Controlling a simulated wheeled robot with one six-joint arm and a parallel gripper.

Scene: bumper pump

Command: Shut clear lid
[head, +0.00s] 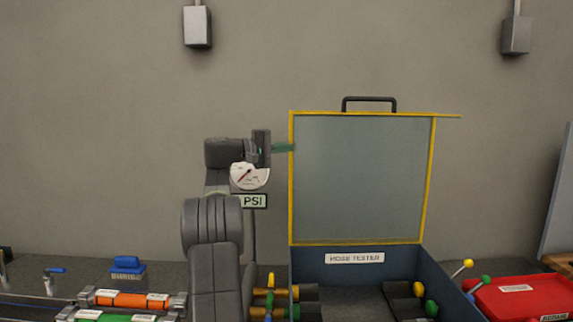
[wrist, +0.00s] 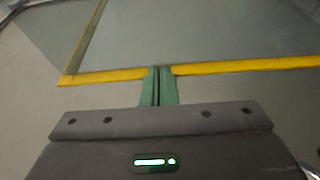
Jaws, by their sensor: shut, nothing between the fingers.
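The clear lid (head: 360,180) stands upright and open at the back of the blue hose tester box (head: 440,280). It has a yellow frame and a black handle (head: 369,99) on its top edge. My gripper (head: 291,148) is at the lid's left edge, near the upper left corner, with its green fingers shut and empty. In the wrist view the shut fingers (wrist: 160,72) overlap the yellow frame of the lid (wrist: 220,68). I cannot tell whether they touch it or sit just in front of or behind it.
A PSI gauge (head: 249,177) stands left of the box, partly behind my arm. Hose fittings with colored levers (head: 272,300) are at the box's left side. A red tray (head: 530,298) is at the right. Orange and green cylinders (head: 130,300) lie at the left.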

